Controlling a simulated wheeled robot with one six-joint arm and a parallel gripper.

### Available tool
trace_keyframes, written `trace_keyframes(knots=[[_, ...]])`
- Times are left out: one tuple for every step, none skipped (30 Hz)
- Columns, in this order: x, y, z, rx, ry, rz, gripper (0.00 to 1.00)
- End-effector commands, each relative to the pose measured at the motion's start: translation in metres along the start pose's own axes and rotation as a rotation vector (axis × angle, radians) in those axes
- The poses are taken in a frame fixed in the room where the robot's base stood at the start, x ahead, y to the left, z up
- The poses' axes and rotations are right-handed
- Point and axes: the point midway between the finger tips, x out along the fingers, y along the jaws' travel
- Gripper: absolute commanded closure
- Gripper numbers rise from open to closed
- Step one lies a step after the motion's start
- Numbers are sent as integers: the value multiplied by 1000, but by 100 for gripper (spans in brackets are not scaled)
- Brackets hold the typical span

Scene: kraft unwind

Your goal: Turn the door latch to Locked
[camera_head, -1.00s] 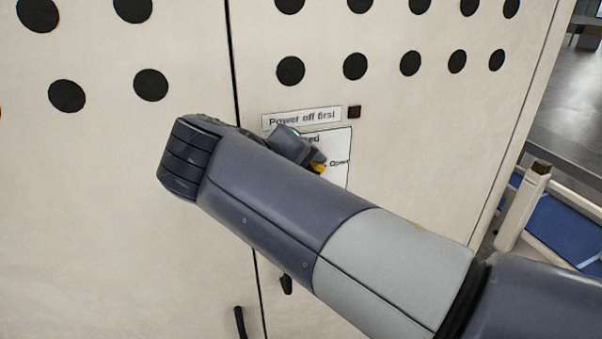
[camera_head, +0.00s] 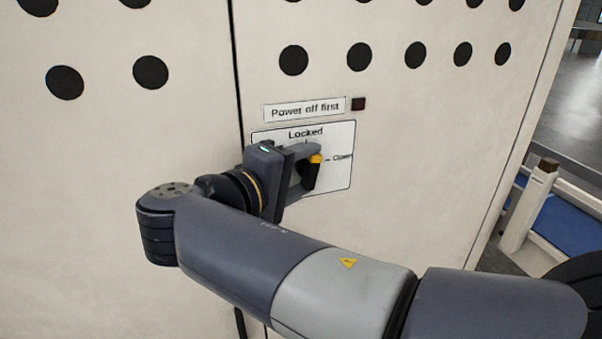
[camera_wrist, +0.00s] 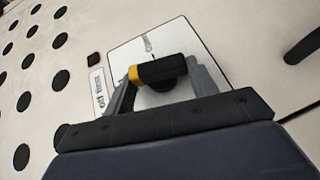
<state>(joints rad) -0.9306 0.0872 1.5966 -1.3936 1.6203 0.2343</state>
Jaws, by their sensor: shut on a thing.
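The door latch (camera_head: 311,178) is a black handle with a yellow tip, on a white label plate (camera_head: 338,178) on the cabinet door. "Locked" is printed at the plate's top and "Open" at its right. In the wrist view the latch (camera_wrist: 163,71) lies between my fingers, its yellow tip towards the "Power off first" sign side. The tip points roughly up the door, towards the "Locked" side. Whether it lines up exactly with the mark, I cannot tell.
The "Power off first" sign (camera_head: 305,108) and a small dark red square (camera_head: 358,104) sit above the plate. A black door handle (camera_head: 240,323) is low by the door seam, partly hidden by my arm. A blue-topped piece with a pale post (camera_head: 527,208) stands at right.

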Motion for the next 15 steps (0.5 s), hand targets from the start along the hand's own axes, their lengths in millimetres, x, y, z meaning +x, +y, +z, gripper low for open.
trace_keyframes(knots=[[0, -6, 0, -29, -1, 38, 68], [1, -6, 0, -44, -2, 61, 68], [1, -7, 1, -64, -3, 91, 68], [1, -7, 1, -77, -3, 113, 68], [1, -7, 1, -89, -2, 132, 68], [1, -7, 1, -102, -2, 153, 68], [1, -7, 1, -111, -2, 167, 68], [1, -7, 1, -117, -2, 177, 68], [1, -6, 1, -124, -2, 188, 68], [1, -6, 0, -127, -2, 193, 68], [0, -6, 0, -128, -2, 196, 68], [0, -5, 0, -129, -2, 197, 68], [0, -5, 0, -129, -2, 197, 68], [0, -5, 0, -129, -2, 197, 68], [0, -5, 0, -129, -2, 196, 68]])
